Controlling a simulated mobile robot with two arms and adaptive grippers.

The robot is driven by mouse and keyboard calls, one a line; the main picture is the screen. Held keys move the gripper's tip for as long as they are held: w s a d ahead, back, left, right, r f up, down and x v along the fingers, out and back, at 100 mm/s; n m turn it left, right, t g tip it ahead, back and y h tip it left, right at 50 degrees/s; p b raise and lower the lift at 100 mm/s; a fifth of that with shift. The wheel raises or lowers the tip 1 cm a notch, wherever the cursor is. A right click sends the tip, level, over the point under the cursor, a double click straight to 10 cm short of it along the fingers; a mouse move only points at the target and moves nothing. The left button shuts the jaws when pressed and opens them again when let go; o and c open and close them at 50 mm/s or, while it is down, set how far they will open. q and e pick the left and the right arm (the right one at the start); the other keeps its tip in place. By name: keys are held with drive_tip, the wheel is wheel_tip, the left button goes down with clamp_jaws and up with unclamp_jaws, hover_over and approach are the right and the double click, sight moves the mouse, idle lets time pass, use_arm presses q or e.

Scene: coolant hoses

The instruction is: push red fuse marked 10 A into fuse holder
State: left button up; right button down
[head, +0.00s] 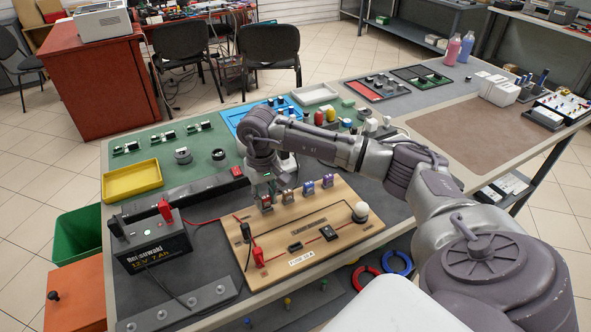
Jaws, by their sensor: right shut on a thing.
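My right gripper (264,183) reaches down over the back left part of a wooden circuit board. It is shut on the reddish fuse (266,203), at the left end of a row of fuses; its 10 A marking is too small to read. Whether the fuse still touches its stand cannot be told. A brown fuse (288,196), a blue fuse (308,187) and a purple fuse (327,181) stand to its right. The small black fuse holder (295,247) sits near the board's front, behind a white label. My left gripper is not in view.
The wooden board (285,222) also bears a white bulb (361,210), a black switch (330,233) and a red clip (258,256). A 12 V battery (155,247) stands left, with cables to the board. A yellow tray (132,180) lies behind it.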

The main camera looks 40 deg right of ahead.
sight(266, 198)
drive_tip(key=shift+r+p, duration=1.15)
drive_tip(key=shift+r, duration=1.35)
drive_tip(key=shift+s, duration=0.1)
drive_tip(key=s+a, duration=0.2)
drive_tip(key=s, duration=1.1)
wheel_tip(266, 198, down, 4)
drive_tip(key=b, duration=0.5)
drive_tip(key=shift+s+r, duration=0.15)
drive_tip(key=shift+f+b, duration=0.45)
drive_tip(key=shift+b, duration=0.45)
